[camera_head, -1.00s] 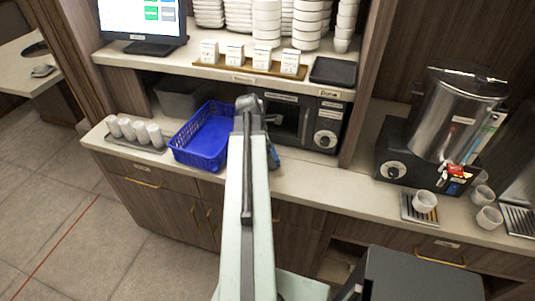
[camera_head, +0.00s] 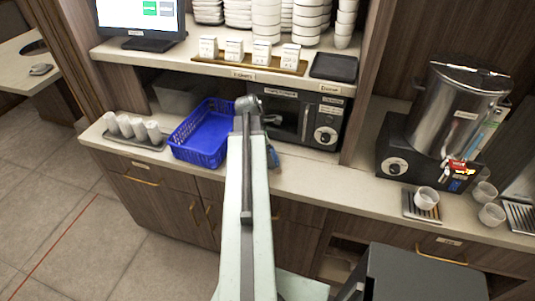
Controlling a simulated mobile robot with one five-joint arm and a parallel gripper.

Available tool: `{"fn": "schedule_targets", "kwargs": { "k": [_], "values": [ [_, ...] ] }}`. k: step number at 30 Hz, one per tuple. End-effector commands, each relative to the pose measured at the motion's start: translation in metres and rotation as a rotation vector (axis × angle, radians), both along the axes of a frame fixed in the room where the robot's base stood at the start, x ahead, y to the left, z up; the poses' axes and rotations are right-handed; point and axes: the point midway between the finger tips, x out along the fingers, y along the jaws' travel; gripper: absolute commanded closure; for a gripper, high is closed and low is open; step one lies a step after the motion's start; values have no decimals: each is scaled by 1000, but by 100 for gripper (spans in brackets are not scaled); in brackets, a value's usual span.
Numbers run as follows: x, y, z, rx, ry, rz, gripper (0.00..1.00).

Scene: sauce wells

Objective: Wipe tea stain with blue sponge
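My arm reaches up the middle of the view to the counter in front of the dark microwave. My gripper (camera_head: 273,156) shows only as a small dark, bluish part beside the arm, low over the counter; the arm hides most of it, so I cannot tell whether it is open or shut or holds anything. I cannot make out the blue sponge for sure. No tea stain can be made out on the pale counter (camera_head: 330,182).
A blue basket (camera_head: 205,145) stands left of my arm, beside a tray of white cups (camera_head: 138,139). The microwave (camera_head: 327,125) stands behind. A steel urn (camera_head: 452,110) and several white cups (camera_head: 426,198) are at right. Counter between arm and urn is clear.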

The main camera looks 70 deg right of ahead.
Motion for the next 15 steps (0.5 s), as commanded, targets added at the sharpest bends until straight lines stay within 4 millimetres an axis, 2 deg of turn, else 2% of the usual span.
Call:
{"fn": "schedule_targets", "kwargs": {
  "k": [10,15],
  "values": [
    [-3,35,2,0,0,0,47],
    [-3,38,2,0,0,-1,47]
  ]
}}
